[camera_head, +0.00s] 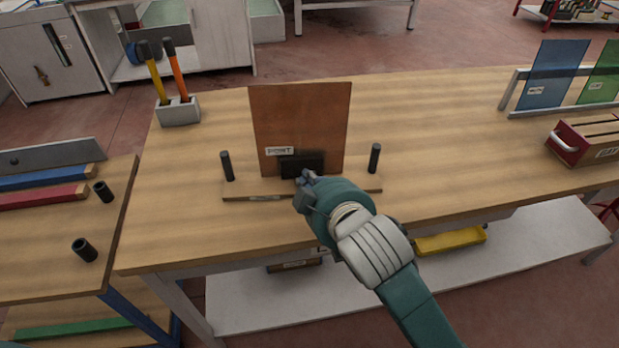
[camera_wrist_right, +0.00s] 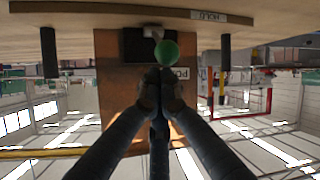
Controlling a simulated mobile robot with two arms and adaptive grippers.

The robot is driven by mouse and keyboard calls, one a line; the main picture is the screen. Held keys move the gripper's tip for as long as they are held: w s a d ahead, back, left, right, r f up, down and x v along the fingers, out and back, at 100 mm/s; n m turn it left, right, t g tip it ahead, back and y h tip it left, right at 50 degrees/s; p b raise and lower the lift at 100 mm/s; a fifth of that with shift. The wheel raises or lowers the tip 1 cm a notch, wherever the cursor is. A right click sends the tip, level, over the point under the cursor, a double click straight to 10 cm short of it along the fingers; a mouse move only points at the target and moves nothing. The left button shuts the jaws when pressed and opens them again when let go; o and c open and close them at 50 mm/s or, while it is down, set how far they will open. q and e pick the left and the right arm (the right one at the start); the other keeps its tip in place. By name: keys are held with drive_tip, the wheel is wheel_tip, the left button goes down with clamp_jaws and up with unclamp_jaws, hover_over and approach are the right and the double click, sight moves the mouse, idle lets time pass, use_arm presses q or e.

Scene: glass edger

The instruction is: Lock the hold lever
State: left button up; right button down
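The hold lever shows in the right wrist view as a green ball knob (camera_wrist_right: 167,52) on a short light stem, in front of a black block (camera_wrist_right: 135,44). That block (camera_head: 303,164) also shows in the head view, at the lower front of an upright brown panel (camera_head: 299,112); the knob is hidden there. A "HOLD" label (camera_wrist_right: 208,16) is on the base edge. My right gripper (camera_head: 306,180) is in front of the block. In the wrist view its fingertips (camera_wrist_right: 161,88) are together, just short of the knob, with nothing visible between them. My left gripper is not in view.
Two black posts (camera_head: 227,166) (camera_head: 374,158) stand on the base board (camera_head: 250,189) either side of the panel. A holder (camera_head: 179,110) with two handled tools is at back left. A red-fronted crate (camera_head: 567,145) and coloured panes (camera_head: 552,75) are right. The tabletop between is clear.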

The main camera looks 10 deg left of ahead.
drive_tip(key=s+f+p, duration=0.1)
drive_tip(key=f+p, duration=0.1)
drive_tip(key=s+f, duration=0.1)
drive_tip(key=shift+s+d+p, duration=0.25)
drive_tip(key=shift+s+p, duration=0.05)
drive_tip(key=shift+p, duration=0.1)
drive_tip(key=shift+s+f, duration=0.15)
drive_tip(key=shift+f, duration=0.3)
drive_tip(key=shift+s+d, duration=0.1)
